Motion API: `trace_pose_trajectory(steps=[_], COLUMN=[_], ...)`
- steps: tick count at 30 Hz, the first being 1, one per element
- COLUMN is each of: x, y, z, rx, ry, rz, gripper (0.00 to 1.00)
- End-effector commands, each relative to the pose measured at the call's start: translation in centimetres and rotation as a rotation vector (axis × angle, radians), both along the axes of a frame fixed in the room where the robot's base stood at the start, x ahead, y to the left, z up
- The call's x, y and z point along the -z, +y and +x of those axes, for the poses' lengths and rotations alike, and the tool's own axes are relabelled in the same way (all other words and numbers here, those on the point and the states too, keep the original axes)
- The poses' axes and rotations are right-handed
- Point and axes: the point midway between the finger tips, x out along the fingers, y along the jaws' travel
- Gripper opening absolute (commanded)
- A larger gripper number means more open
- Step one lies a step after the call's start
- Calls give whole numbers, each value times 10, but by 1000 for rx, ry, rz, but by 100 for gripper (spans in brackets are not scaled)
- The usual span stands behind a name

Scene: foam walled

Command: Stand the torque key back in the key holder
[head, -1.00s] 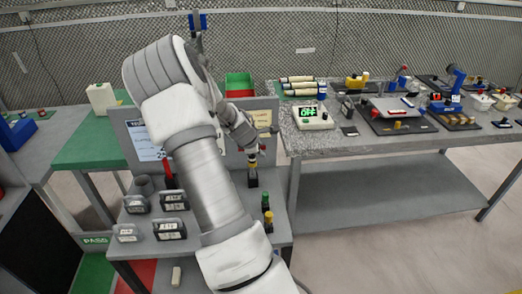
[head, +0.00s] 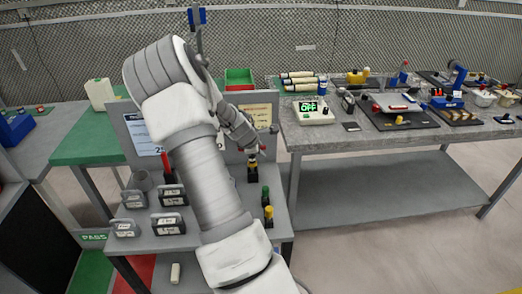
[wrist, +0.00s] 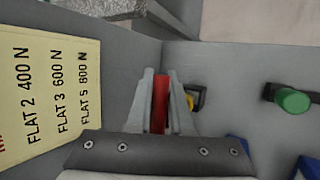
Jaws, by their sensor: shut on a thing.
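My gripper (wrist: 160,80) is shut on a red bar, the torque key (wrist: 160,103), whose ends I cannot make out. In the head view my gripper (head: 256,149) is over the right rear of the small grey bench, close to the upright panel. A small dark square holder (wrist: 203,98) with yellow in it shows just right of the fingers in the wrist view, partly hidden by the right finger. In the head view a black block (head: 253,175) with a yellow top stands just below the gripper. I cannot tell whether the key touches it.
A yellow sheet (wrist: 50,85) hangs on the panel beside the gripper. Several grey labelled blocks (head: 168,223) stand on the left of the bench. A long table (head: 300,140) adjoins at right.

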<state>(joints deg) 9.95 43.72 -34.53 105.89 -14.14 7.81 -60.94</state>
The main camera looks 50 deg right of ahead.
Motion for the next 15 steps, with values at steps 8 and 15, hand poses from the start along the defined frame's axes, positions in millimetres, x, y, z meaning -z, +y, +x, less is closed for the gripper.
trace_pose_trajectory(steps=[8,15], x=[8,10], y=[0,0], z=[0,0], rx=[0,0], ry=[-1,-1], rz=[-1,-1], gripper=[0,35])
